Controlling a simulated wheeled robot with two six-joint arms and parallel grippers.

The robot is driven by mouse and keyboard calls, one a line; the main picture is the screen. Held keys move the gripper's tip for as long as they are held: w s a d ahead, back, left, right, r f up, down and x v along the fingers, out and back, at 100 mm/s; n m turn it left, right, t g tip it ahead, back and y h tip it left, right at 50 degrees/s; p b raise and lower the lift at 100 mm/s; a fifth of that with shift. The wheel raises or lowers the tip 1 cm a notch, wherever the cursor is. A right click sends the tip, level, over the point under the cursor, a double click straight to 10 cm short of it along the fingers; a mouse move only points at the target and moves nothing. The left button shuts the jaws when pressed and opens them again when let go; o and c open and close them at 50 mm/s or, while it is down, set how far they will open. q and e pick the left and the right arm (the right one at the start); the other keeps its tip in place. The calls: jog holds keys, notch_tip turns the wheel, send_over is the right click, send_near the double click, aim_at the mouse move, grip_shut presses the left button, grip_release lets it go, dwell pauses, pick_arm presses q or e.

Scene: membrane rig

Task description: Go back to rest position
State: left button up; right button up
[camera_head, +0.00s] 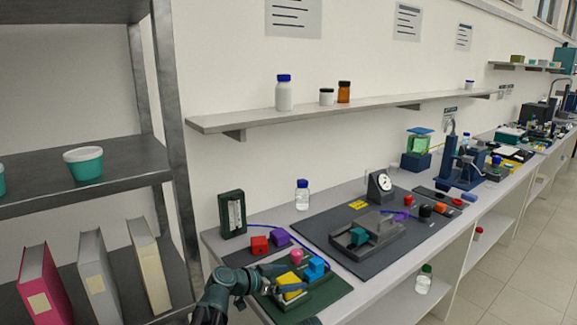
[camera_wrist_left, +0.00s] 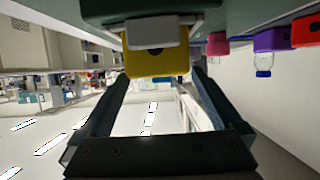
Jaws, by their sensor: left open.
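My left gripper (camera_head: 274,284) is low in the head view, at the near edge of the bench, beside a yellow block (camera_head: 291,280). In the left wrist view, which looks upside down, the gripper (camera_wrist_left: 160,78) has its two fingers spread wide. The yellow block (camera_wrist_left: 155,63) shows just beyond and between the fingertips, with a grey piece (camera_wrist_left: 157,32) against it. Nothing is seen clamped between the fingers. Whether a finger touches the block cannot be told. My right gripper is not in view.
A green tray (camera_head: 322,297) bears the yellow block and a blue block (camera_head: 315,268). Red (camera_head: 259,245), purple (camera_head: 279,237) and pink (camera_head: 297,256) pieces stand close behind. A grey fixture (camera_head: 368,240) sits on a dark mat (camera_head: 315,231). A metal shelf rack (camera_head: 175,130) stands left.

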pick_arm(q)
notch_tip(320, 180, up, 3)
jog(key=shift+s+d+f+p, duration=0.1)
jog(key=shift+d+f+p, duration=0.1)
jog(key=shift+p, duration=0.75)
jog(key=s+d+r+p, duration=0.1)
jog(key=s+d, duration=0.7)
jog(key=d, duration=0.5)
jog(key=shift+w+a+f, duration=0.1)
jog(key=shift+a, duration=1.15)
jog(key=shift+w+a+f, duration=0.1)
jog(key=shift+a, duration=1.1)
